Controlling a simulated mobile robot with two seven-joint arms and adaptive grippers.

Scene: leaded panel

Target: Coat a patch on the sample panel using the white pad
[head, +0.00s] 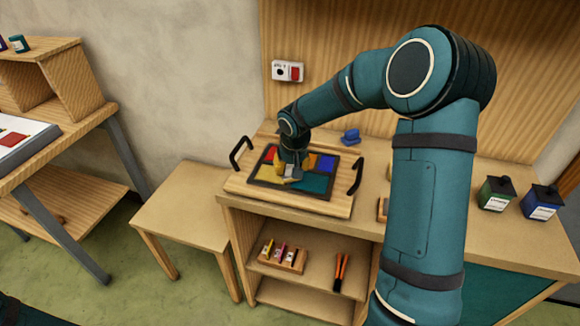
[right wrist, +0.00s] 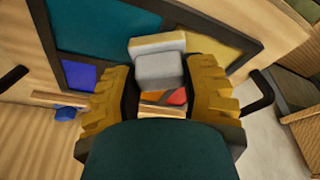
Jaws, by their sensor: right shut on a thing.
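The sample panel (head: 315,183) is a dark-framed leaded panel with red, yellow, blue, orange and teal panes, lying on a wooden board (head: 245,190) with two black handles. My right gripper (head: 290,175) is over the middle of the panel, its yellow fingers (right wrist: 158,80) shut on the pale grey-white pad (right wrist: 160,68). The pad also shows small in the head view (head: 292,171). The panel fills the upper part of the right wrist view (right wrist: 100,25). I cannot tell whether the pad touches the glass. My left gripper is not in view.
A blue object (head: 350,136) sits behind the panel. Below are a rack of small bottles (head: 283,256) and orange sticks (head: 341,272). A low bare table (head: 180,205) stands left.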

